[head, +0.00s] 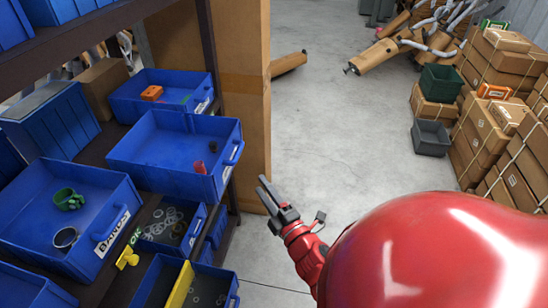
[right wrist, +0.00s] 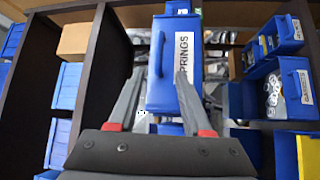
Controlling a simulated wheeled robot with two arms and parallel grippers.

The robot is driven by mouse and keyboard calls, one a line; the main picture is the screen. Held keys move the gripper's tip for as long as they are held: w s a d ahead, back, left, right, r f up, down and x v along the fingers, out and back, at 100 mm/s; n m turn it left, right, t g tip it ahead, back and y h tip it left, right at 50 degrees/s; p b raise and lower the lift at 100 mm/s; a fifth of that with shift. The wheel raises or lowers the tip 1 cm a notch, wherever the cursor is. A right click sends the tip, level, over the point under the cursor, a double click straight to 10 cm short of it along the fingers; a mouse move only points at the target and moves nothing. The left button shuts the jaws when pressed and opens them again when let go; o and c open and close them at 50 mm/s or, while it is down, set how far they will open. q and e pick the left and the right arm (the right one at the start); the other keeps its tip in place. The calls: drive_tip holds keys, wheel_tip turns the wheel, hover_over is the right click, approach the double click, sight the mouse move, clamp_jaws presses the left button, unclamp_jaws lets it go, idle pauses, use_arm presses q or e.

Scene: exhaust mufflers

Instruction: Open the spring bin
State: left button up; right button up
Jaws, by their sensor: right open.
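The spring bin (right wrist: 168,95) is a blue bin with a white "SPRINGS" label (right wrist: 184,58) and a blue handle strip beside it in the right wrist view. It appears to be the blue bin (head: 160,150) at the middle of the rack in the head view, which juts out and holds a small red cylinder; its label there is too small to read. My right gripper (head: 264,187) is open and empty, just right of and below the bin's handle (head: 236,153), with a gap between them. In the wrist view its fingers (right wrist: 158,78) straddle the bin's front. My left gripper is not in view.
Another blue bin (head: 128,200) holds a green part and a ring. A bin with rings (head: 190,240) sits below the spring bin. A dark rack post (head: 210,50) and cardboard panel (head: 243,100) stand behind. Boxes (head: 500,125) are stacked right; the middle floor is clear.

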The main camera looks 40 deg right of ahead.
drive_tip(key=shift+s+a+f, duration=0.15)
drive_tip(key=shift+s+a, duration=0.05)
drive_tip(key=shift+s, duration=1)
drive_tip(key=shift+s+a+f, duration=0.15)
drive_tip(key=shift+s, duration=1)
